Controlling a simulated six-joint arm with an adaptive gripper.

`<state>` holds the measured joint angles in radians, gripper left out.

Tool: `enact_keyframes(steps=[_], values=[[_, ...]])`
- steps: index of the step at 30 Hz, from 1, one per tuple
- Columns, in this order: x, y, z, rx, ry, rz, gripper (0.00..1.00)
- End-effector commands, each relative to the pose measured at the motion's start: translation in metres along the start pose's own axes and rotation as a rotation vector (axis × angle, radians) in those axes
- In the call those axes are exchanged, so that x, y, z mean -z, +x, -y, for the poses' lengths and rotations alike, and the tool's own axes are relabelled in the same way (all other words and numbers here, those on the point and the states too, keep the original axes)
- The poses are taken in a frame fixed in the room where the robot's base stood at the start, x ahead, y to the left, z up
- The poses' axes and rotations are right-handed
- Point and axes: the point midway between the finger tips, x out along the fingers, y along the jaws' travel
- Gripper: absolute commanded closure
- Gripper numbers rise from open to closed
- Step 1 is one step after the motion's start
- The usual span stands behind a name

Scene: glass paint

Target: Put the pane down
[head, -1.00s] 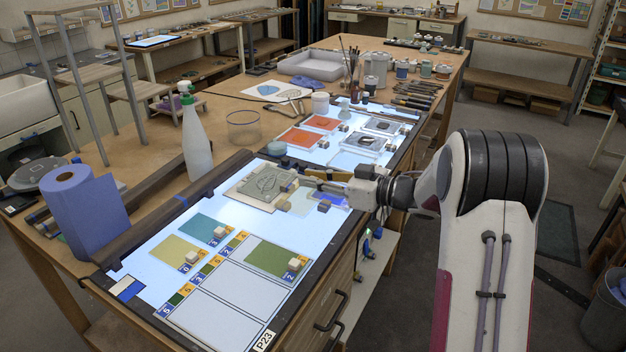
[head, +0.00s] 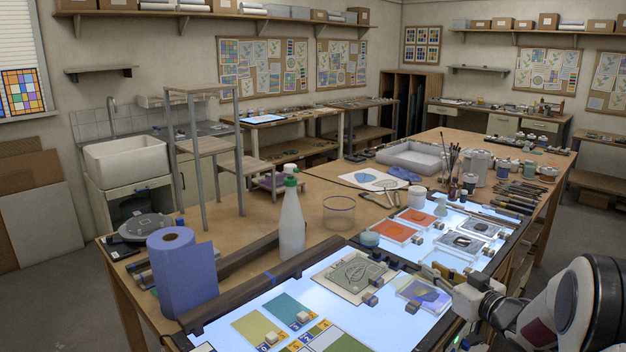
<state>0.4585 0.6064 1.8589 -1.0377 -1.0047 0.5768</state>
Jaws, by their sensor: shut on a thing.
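A clear pane (head: 424,293) with blue and purple colour on it is at the right part of the lit table (head: 260,312), by its front edge. A small grey block shows at its near left side. My gripper (head: 436,273) is at the pane's far right edge, low over the lit surface. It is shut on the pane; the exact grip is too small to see. I cannot tell if the pane touches the table or hangs just above it. A beige plate with a leaf-like drawing (head: 352,274) lies to the left of the pane.
Orange panes (head: 394,231) and grey-patterned panes (head: 461,243) lie behind my gripper. Yellow (head: 258,329) and teal (head: 288,309) panes lie at the front left. A spray bottle (head: 291,225) and a blue paper roll (head: 184,270) stand left. Lit surface is bare left of the beige plate.

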Motion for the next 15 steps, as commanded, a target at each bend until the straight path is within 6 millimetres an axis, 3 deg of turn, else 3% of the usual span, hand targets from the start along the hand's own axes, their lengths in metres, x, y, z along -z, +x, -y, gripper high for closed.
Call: enact_keyframes(steps=[6, 15], values=[[0.02, -0.014, -0.015, -0.143, 0.021, -0.002, 1.0], [0.048, -0.041, -0.014, -0.297, 0.044, -0.003, 1.0]])
